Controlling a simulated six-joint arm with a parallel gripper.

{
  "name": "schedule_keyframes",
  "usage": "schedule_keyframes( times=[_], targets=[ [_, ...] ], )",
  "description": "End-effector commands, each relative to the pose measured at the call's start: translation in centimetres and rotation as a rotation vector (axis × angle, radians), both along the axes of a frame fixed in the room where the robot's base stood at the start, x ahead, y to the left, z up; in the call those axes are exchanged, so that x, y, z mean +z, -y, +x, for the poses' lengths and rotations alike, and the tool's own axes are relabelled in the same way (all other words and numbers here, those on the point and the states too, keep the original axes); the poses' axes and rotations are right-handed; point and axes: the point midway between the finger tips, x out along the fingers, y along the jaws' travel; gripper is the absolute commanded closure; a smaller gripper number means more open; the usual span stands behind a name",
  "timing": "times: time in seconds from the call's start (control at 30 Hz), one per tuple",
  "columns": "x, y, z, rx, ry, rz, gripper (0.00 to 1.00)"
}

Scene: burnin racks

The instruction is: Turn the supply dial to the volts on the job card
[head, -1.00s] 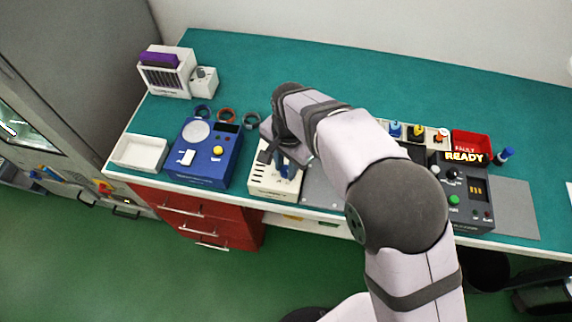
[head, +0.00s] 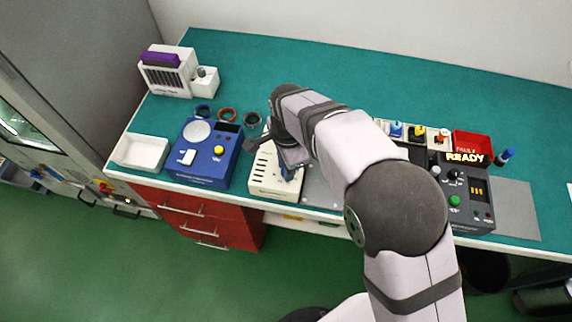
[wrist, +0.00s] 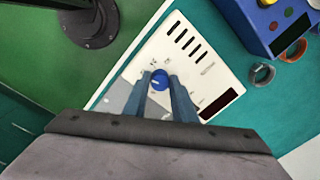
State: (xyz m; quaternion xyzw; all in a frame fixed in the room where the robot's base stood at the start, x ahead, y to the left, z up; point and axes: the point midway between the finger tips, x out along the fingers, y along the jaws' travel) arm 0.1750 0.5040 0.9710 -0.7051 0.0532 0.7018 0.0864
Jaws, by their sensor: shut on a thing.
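The supply is a cream-white box (head: 268,182) near the front edge of the bench; its panel (wrist: 190,65) with dark slots and a dark display window also shows in the wrist view. The blue dial (wrist: 160,80) stands on the panel with printed marks around it. My gripper (wrist: 162,76) is shut on the dial, a finger on each side. In the head view my gripper (head: 290,172) is over the box and mostly hides the dial. The display shows no readable figures. I cannot make out a job card.
A blue tester box (head: 207,150) stands left of the supply, with a white tray (head: 140,152) beyond it. Rings (head: 252,119) lie behind. A dark unit (head: 470,195) reading READY and a red bin (head: 474,144) are at the right.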

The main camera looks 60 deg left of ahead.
Motion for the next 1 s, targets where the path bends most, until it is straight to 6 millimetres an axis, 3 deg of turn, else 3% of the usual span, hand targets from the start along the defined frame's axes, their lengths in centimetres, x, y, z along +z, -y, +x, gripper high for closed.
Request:
schedule_keyframes(
  times=[0.2,0.23,0.3,0.67,1.0],
  targets=[
    [0.2,-0.2,0.2,0.002,0.005,0.007,0.98],
    [0.2,-0.2,0.2,0.002,0.005,0.007,0.71],
    [0.2,-0.2,0.2,0.002,0.004,0.006,0.57],
    [0.3,-0.1,0.1,0.002,0.002,0.004,0.57],
    [4.0,0.0,0.1,0.002,0.003,0.008,0.57]
  ],
)
